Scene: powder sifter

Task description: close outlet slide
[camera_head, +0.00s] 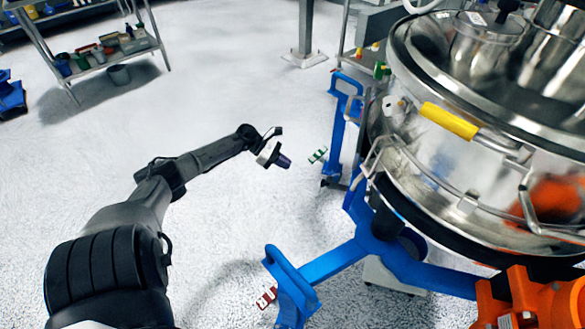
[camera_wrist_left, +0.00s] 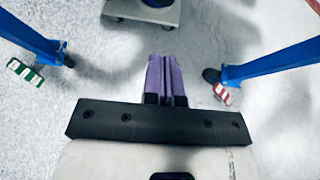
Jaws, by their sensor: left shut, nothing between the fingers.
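The sifter is a large shiny steel drum (camera_head: 440,150) on a blue frame (camera_head: 335,262) at the right of the head view. I cannot make out the outlet slide; the drum's underside is largely hidden. My left gripper (camera_head: 284,161) is shut and empty, in open air left of the drum and apart from the frame. Its purple fingers (camera_wrist_left: 167,78) are together in the left wrist view, between two blue legs, touching nothing. My right gripper is not in view.
A green-and-white piece (camera_head: 318,155) and a red-and-white piece (camera_head: 266,297) sit by the blue legs. A pale trolley (camera_wrist_left: 140,10) stands ahead between them. An orange part (camera_head: 535,300) is at the lower right. A shelf (camera_head: 95,62) stands far left.

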